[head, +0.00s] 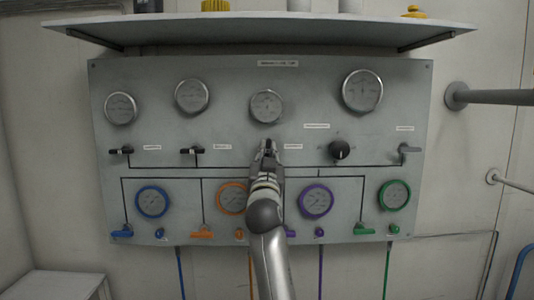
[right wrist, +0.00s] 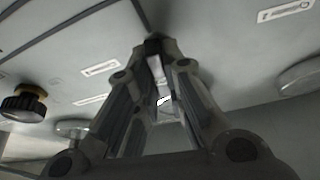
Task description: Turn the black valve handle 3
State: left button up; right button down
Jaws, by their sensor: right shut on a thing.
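The air panel (head: 225,130) is a grey board on the wall. In the head view, my right gripper (head: 268,147) reaches up to the third place in the valve row, below the third upper gauge (head: 266,106). It is shut on the black valve handle 3, which it mostly hides. In the right wrist view, the fingers of my right gripper (right wrist: 155,50) meet around a small dark part at the panel. The handle's exact angle cannot be told. Two similar black handles, the first (head: 121,151) and second (head: 192,151), lie level to the left. My left gripper is not in view.
A round black knob (head: 339,150) and a grey lever (head: 409,149) are to the right. Below are coloured gauges, such as the blue (head: 152,201) and green (head: 394,195), with small coloured valves. A shelf (head: 260,30) juts out above. A pipe (head: 490,97) sticks out at right.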

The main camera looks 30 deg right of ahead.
jog(key=shift+r, duration=0.2)
jog(key=c, duration=1.5)
grip_release()
jog(key=shift+f, duration=0.15)
jog(key=v, duration=1.2)
